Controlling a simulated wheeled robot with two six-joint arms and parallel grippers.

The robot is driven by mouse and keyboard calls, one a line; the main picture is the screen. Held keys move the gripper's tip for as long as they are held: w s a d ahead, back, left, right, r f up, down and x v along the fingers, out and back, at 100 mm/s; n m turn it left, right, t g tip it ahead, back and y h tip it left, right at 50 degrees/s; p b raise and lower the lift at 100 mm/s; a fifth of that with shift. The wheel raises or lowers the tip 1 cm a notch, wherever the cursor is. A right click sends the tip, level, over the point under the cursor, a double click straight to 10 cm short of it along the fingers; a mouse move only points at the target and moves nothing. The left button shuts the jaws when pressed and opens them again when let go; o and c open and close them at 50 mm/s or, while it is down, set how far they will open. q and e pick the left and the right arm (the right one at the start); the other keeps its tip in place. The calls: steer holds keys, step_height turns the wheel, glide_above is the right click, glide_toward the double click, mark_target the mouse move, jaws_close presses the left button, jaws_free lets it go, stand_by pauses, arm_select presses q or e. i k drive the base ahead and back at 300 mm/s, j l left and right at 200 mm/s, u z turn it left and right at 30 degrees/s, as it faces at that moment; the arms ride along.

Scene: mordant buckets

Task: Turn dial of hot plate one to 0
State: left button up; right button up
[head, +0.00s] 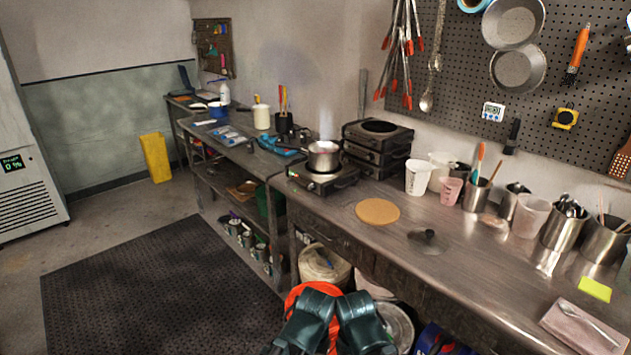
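A hot plate (318,180) with a dark front stands on the metal bench near its left end. A shiny saucepan (323,155) sits on it, with faint steam above. The front of this hot plate faces the aisle; its dial is too small to read. Behind it to the right, more dark hot plates (378,147) are stacked, with no pan on top. I cannot tell from any label which is hot plate one.
A cork mat (378,211) and a black-knobbed lid (428,240) lie on the bench. White cups (418,178) and steel containers stand to the right. A dark floor mat (150,285) is clear.

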mark_target(310, 187)
steer(key=i+j+z, duration=0.2)
steer(key=i, duration=1.1)
steer(key=l, duration=0.1)
